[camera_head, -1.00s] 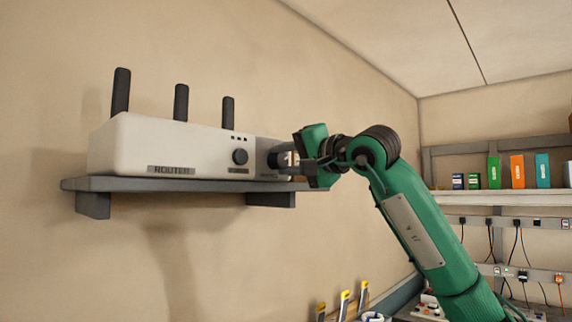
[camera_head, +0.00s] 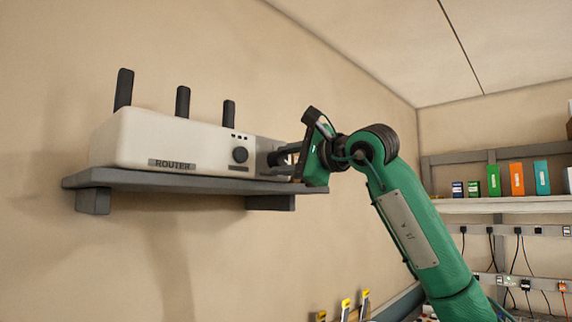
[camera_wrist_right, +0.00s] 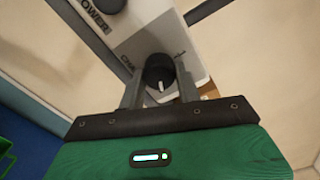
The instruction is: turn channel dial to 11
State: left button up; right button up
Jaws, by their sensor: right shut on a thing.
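The white router (camera_head: 130,140) stands on a wall shelf. A black power knob (camera_head: 240,155) shows on its front in the head view and at the top edge of the wrist view (camera_wrist_right: 106,4). The channel dial (camera_wrist_right: 159,68), a round black knob with a white pointer line, sits between the fingers of my right gripper (camera_wrist_right: 160,82) in the wrist view. My right gripper (camera_head: 279,156) is shut on the dial at the router's right end; fingers and shadow hide the dial in the head view. Its number marks are not readable. My left gripper is not in view.
The grey wall shelf (camera_head: 160,181) runs just under my right gripper. Several black antennas (camera_head: 182,102) rise behind the router. A far shelf (camera_head: 500,205) with small coloured boxes is on the right. The air in front of the router's left part is clear.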

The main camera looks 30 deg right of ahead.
jog(key=shift+m, duration=0.9)
jog(key=o, duration=1)
jog(key=shift+f, duration=0.1)
jog(key=shift+c, duration=0.2)
jog(key=b+v, duration=0.5)
jog(key=v, duration=0.8)
jog(key=shift+s+d, duration=0.25)
jog(key=shift+s, duration=0.1)
